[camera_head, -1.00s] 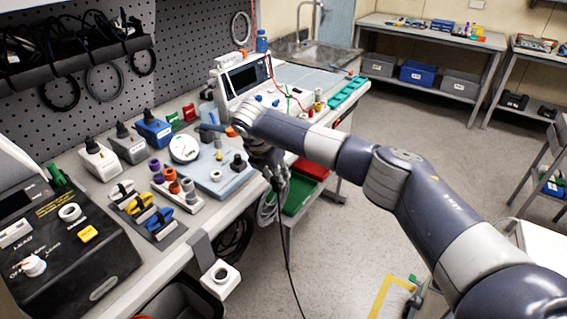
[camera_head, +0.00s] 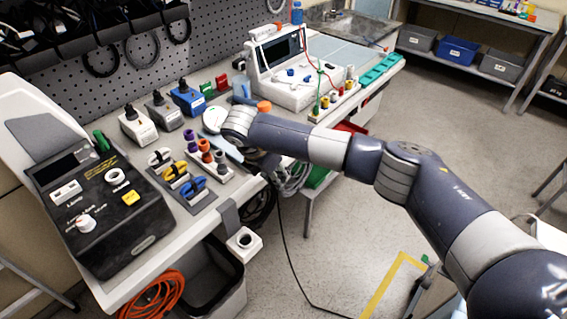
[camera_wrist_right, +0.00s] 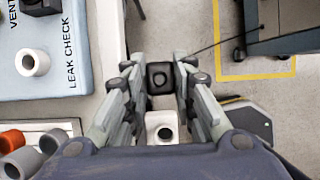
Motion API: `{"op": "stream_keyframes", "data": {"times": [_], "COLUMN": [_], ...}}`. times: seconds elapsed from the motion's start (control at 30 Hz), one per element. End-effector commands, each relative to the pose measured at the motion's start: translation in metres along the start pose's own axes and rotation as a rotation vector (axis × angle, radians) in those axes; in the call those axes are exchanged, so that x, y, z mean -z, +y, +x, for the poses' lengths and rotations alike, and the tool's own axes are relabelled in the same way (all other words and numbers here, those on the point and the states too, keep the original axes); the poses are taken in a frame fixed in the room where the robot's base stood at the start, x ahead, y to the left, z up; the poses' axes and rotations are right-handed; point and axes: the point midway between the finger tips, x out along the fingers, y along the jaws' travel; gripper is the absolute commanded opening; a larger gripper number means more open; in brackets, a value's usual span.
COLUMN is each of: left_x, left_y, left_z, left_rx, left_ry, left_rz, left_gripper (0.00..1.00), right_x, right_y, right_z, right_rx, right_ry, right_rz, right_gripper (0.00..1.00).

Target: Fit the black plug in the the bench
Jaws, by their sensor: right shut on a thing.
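My right gripper (camera_wrist_right: 160,85) is shut on the black plug (camera_wrist_right: 160,76) in the right wrist view. The plug's square face has a round ring on it. A white socket block (camera_wrist_right: 163,122) with a dark round hole appears just below the plug, between my fingers in that picture; a gap separates them. In the head view the white socket block (camera_head: 243,243) hangs on a grey bracket at the front edge of the bench (camera_head: 130,282). There my right wrist (camera_head: 245,135) is above the bench edge, and it hides the fingers and plug. My left gripper is not in view.
A blue-grey leak check unit (camera_wrist_right: 60,75) lies beside my gripper. Coloured plugs (camera_head: 207,160) and clips (camera_head: 180,178) stand near the edge. A black cable (camera_head: 284,245) hangs to the floor.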

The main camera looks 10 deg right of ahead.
Motion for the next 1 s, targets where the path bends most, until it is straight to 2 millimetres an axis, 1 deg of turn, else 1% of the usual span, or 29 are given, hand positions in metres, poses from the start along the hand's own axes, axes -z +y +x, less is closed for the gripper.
{"op": "stream_keyframes", "data": {"times": [0.03,0.4,1.0], "left_x": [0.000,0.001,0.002], "left_y": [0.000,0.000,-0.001], "left_z": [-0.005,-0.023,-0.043], "left_rx": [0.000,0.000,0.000], "left_ry": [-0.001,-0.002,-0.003], "left_rz": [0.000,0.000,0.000], "left_gripper": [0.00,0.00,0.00], "right_x": [0.006,0.047,0.114], "right_y": [0.000,0.001,0.001], "right_z": [-0.005,-0.022,-0.049], "right_rx": [-0.001,-0.001,0.000], "right_ry": [0.001,0.002,0.002], "right_rz": [-0.003,-0.003,-0.003], "right_gripper": [0.00,0.00,0.00]}}
